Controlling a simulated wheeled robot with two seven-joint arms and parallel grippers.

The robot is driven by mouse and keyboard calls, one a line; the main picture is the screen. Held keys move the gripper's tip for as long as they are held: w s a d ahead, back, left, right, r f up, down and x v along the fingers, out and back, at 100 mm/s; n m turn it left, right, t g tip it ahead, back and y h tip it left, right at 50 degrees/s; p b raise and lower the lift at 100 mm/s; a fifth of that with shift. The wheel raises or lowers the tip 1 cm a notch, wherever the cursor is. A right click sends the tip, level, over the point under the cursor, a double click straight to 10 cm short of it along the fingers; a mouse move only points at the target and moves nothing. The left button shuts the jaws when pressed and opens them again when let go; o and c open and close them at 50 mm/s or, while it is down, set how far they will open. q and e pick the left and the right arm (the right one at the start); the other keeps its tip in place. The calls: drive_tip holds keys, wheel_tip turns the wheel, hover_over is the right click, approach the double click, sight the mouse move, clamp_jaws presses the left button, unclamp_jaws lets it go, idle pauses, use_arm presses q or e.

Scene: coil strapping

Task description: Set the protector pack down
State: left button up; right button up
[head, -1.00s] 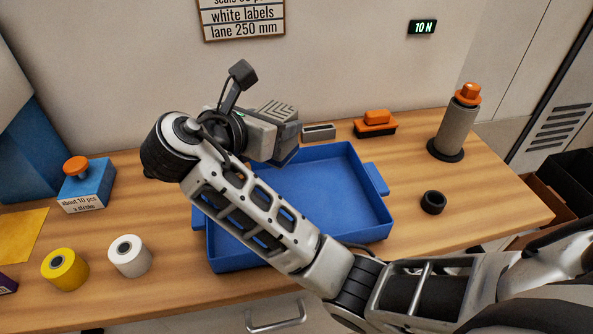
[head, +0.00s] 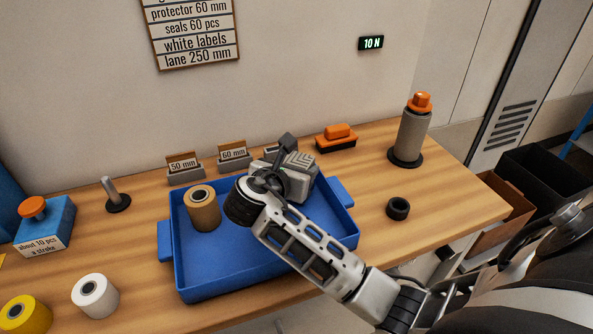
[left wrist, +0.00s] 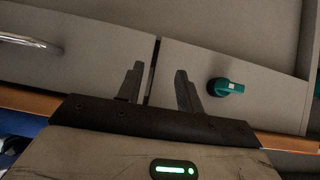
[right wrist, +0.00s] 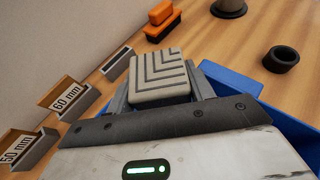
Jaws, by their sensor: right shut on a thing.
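The protector pack (head: 301,161) is a pale grey block with nested chevron grooves on its end. My right gripper (head: 290,181) is shut on it and holds it over the back right part of the blue tray (head: 348,222). In the right wrist view the pack (right wrist: 160,78) sits between the two fingers, with the tray (right wrist: 232,80) below and to the right. I cannot tell whether the pack touches the tray. My left gripper (left wrist: 157,88) is open and empty, facing grey cabinet fronts; it is outside the head view.
A brown roll (head: 202,209) stands in the tray's left part. Holders marked 50 mm (head: 184,172) and 60 mm (head: 234,158) stand behind it. A black ring (head: 398,208), an orange-topped grey cylinder (head: 411,135) and an orange-and-black block (head: 336,138) are to the right.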

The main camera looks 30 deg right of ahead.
drive_tip(key=shift+f, duration=0.4)
drive_tip(key=o, duration=1.1)
drive_tip(key=shift+f, duration=0.15)
drive_tip(key=shift+a+r, duration=0.2)
drive_tip(key=v, duration=1.1)
drive_tip(key=shift+s+a, duration=0.2)
drive_tip(key=shift+a, duration=0.1)
drive_tip(key=shift+s, duration=0.1)
